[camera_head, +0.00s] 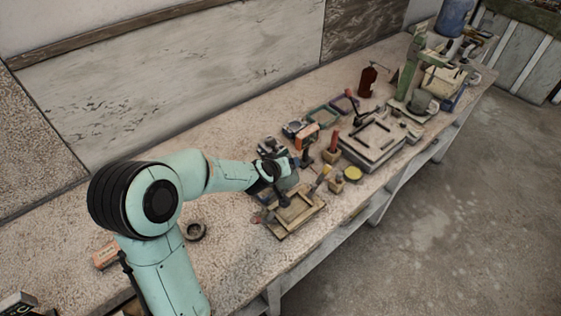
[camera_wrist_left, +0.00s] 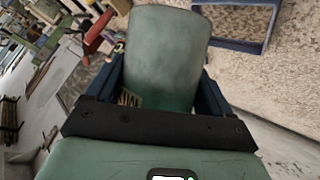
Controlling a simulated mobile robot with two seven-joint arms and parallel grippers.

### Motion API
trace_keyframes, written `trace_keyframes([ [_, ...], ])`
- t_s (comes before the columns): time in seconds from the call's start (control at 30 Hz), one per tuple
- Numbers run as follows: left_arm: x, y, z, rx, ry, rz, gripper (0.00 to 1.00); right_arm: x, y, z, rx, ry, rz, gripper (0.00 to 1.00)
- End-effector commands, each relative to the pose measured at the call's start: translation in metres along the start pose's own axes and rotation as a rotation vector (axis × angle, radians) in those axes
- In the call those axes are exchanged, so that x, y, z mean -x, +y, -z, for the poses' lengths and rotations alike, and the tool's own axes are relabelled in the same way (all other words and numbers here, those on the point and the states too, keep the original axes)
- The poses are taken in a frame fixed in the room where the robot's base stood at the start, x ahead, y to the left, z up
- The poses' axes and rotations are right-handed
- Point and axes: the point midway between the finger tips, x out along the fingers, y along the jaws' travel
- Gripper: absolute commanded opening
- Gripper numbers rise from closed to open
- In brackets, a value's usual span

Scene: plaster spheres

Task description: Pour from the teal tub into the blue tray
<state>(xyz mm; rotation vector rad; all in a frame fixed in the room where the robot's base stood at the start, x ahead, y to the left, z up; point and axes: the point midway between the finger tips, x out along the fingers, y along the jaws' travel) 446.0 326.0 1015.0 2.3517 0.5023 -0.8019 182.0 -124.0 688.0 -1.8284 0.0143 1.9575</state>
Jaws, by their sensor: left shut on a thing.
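My left gripper (camera_head: 272,172) reaches in from the left over the bench and is shut on the teal tub (camera_head: 287,180). In the left wrist view the tub (camera_wrist_left: 165,58) fills the space between the two dark blue fingers of the gripper (camera_wrist_left: 168,95). Its outer wall faces the camera, so its contents are hidden. The blue tray (camera_wrist_left: 232,46) shows at the top right of the left wrist view, apart from the tub, with a dark blue rim. I cannot surely pick out this tray in the head view. My right gripper is not in view.
A wooden frame on a board (camera_head: 295,213) lies just in front of the gripper. A yellow disc (camera_head: 353,174), a grey block (camera_head: 372,145) and a dark red bottle (camera_head: 367,80) stand to the right. A dark ring (camera_head: 195,231) lies near my arm. The bench is bare along the wall.

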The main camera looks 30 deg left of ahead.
Motion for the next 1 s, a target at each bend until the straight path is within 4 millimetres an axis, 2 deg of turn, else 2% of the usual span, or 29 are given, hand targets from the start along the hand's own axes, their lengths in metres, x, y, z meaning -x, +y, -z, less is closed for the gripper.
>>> trace_keyframes([
  [0.1,-0.004,-0.006,-0.003,0.078,-0.073,-0.02,0.24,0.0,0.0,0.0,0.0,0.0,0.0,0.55],
  [0.57,-0.017,-0.013,-0.019,0.133,-0.135,-0.046,0.24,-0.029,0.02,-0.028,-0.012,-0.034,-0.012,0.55],
  [0.8,-0.015,-0.01,-0.016,0.132,-0.133,-0.048,0.24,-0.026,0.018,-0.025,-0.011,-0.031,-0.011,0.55],
  [1.0,-0.018,-0.012,-0.019,0.136,-0.139,-0.049,0.24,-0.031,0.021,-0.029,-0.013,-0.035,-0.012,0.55],
])
